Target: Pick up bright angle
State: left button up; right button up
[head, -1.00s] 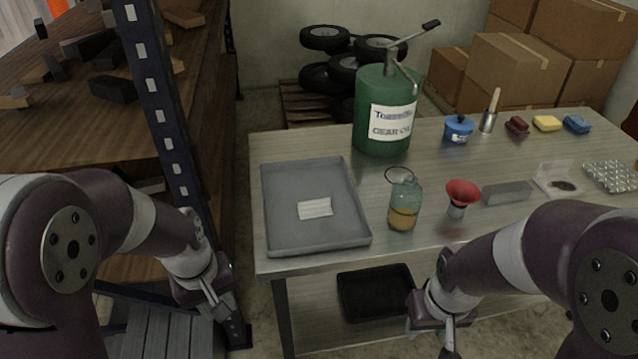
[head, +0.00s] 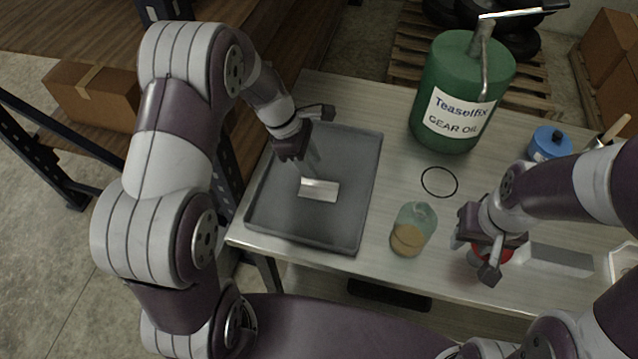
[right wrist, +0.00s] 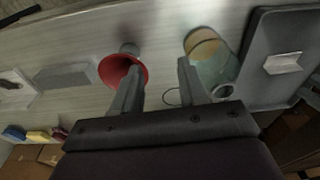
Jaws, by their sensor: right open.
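The bright angle (head: 320,190), a short shiny metal piece, lies in the grey tray (head: 364,190) at the table's left. It also shows in the right wrist view (right wrist: 283,63). My left gripper (head: 312,168) points down into the tray just above the angle's upper edge. I cannot tell whether it touches the angle or how wide its jaws are. My right gripper (head: 474,256) is open over the table at the red funnel (head: 503,253), which it partly hides. In the right wrist view, the right gripper (right wrist: 160,68) has nothing between its fingers, with the funnel (right wrist: 118,70) beside one finger.
A glass jar with amber contents (head: 411,232) stands between the tray and my right gripper. A dark ring (head: 439,181) lies behind it. A green gear oil can (head: 462,90) stands at the back. A grey bar (head: 560,260) lies right of the funnel.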

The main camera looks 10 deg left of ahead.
aim_at(318, 180)
pick_arm(q)
jog(key=x, duration=0.5)
jog(key=shift+a+f+p, duration=0.2)
jog(key=shift+f+p, duration=0.15)
jog(key=shift+p, duration=0.05)
jog(key=shift+s+f, duration=0.1)
jog(key=shift+f, duration=0.05)
jog(key=shift+w+d+f, duration=0.1)
jog(key=shift+w, duration=0.1)
jog(key=shift+f, duration=0.2)
jog(key=shift+s, duration=0.15)
grip_shut()
